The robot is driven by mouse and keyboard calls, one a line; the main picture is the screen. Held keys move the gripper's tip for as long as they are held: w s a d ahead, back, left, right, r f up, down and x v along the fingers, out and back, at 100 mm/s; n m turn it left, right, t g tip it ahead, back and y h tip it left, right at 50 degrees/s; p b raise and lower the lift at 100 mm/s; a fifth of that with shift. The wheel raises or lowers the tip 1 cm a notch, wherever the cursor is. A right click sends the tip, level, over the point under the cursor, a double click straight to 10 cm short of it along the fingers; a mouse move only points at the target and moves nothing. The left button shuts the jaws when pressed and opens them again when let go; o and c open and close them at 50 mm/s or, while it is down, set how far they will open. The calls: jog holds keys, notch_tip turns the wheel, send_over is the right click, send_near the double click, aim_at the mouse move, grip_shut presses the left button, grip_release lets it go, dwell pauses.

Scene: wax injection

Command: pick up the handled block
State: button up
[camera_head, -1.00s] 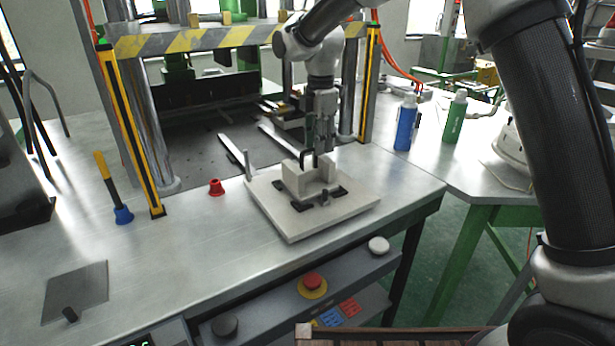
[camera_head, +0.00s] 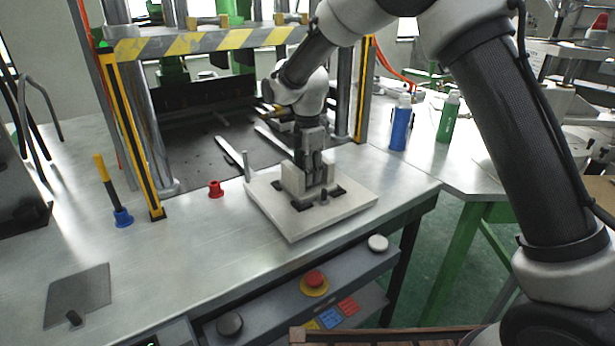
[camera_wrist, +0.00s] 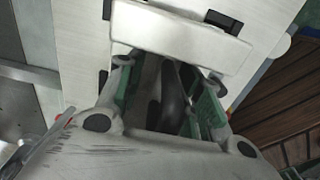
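The handled block appears to be the pale block (camera_head: 292,181) standing on a pale square plate (camera_head: 345,208) on the metal bench. My gripper (camera_head: 314,168) points down and is lowered at the block, hiding part of it. In the wrist view, my gripper's two fingers (camera_wrist: 168,95) with green inner pads stand apart. A pale bar-like part of the block (camera_wrist: 165,32) lies just beyond them. A dark curved shape shows between the fingers; I cannot tell whether it is a handle. Contact with the block cannot be made out.
A press frame with a striped beam (camera_head: 205,42) stands behind the plate, its posts close on both sides. A short upright pin (camera_head: 247,165) rises at the plate's left corner. Blue (camera_head: 401,122) and green (camera_head: 448,117) bottles stand right.

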jog(key=shift+c, duration=0.4)
grip_shut()
jog(key=shift+r, duration=0.1)
